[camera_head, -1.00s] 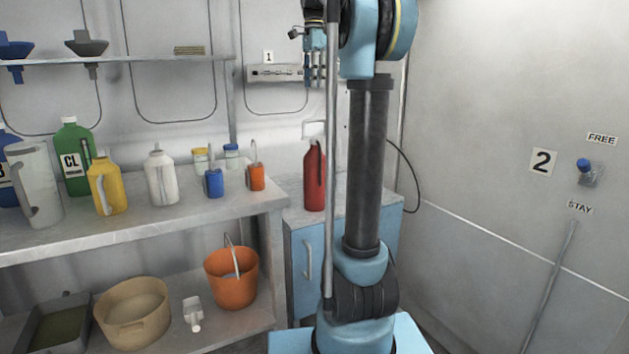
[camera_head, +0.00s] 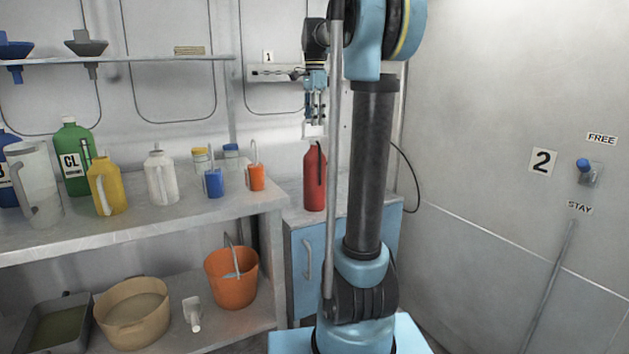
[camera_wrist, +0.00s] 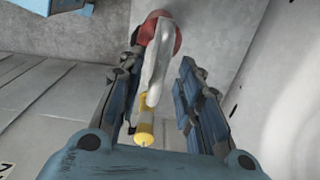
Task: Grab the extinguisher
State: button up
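The red extinguisher (camera_head: 314,185) stands upright on top of the blue cabinet, behind my arm's column. Its pale top handle sits just under my gripper (camera_head: 314,118), which points straight down from above. In the wrist view, my gripper (camera_wrist: 160,66) is open, with one finger on each side of the extinguisher's grey handle (camera_wrist: 156,65). A gap shows between the handle and the right finger; I cannot tell whether the left finger touches it. The red body (camera_wrist: 170,28) lies beyond the handle, partly hidden by it. A yellow part (camera_wrist: 144,127) shows nearer the camera.
The blue cabinet (camera_head: 305,240) has a grey top. At left, a metal shelf (camera_head: 150,225) bears bottles and jugs, with an orange bucket (camera_head: 231,278) below. A wall unit (camera_head: 268,73) is behind my gripper. The right wall has a blue knob (camera_head: 584,165).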

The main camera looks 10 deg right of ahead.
jog(key=shift+f, duration=0.95)
grip_shut()
